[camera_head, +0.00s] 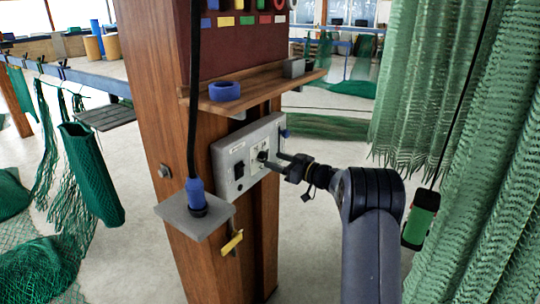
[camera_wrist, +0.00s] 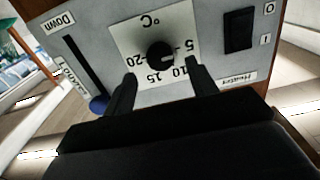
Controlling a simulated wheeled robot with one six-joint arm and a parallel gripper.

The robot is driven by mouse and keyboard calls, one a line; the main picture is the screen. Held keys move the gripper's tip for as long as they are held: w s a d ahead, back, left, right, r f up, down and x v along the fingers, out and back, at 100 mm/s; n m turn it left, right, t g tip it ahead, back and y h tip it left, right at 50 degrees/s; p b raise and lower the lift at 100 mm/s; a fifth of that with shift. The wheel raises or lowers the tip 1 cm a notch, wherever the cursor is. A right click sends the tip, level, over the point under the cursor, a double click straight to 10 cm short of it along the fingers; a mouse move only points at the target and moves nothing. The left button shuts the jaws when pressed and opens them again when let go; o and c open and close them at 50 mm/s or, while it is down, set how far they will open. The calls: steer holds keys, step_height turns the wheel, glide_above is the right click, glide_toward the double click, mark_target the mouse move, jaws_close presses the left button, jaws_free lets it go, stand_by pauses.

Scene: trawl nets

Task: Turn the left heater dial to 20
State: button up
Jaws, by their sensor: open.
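A grey control panel (camera_head: 230,184) is fixed to the wooden post. Its black heater dial (camera_wrist: 160,55) sits on a white °C scale plate (camera_wrist: 123,40) marked 5, 10, 15 and 20. I cannot tell for certain which mark the dial points at. In the head view the dial (camera_head: 262,156) is partly hidden by my gripper (camera_head: 281,160). My gripper also shows in the wrist view (camera_wrist: 160,72), open, with one finger on each side below the dial. I see no clear contact with it. Only one dial is in view.
A black rocker switch (camera_wrist: 239,30) and a slider with a blue knob (camera_wrist: 98,104) flank the dial. A wooden shelf (camera_head: 262,84) juts out above the panel. Green nets (camera_head: 425,80) hang to the right. A small ledge (camera_head: 180,212) holds a blue cable connector (camera_head: 196,194).

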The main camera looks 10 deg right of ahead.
mark_target(266, 157)
steer(key=shift+p+x, duration=0.35)
steer(key=shift+x, duration=1.3)
steer(key=c, duration=1)
steer(key=shift+o, duration=0.2)
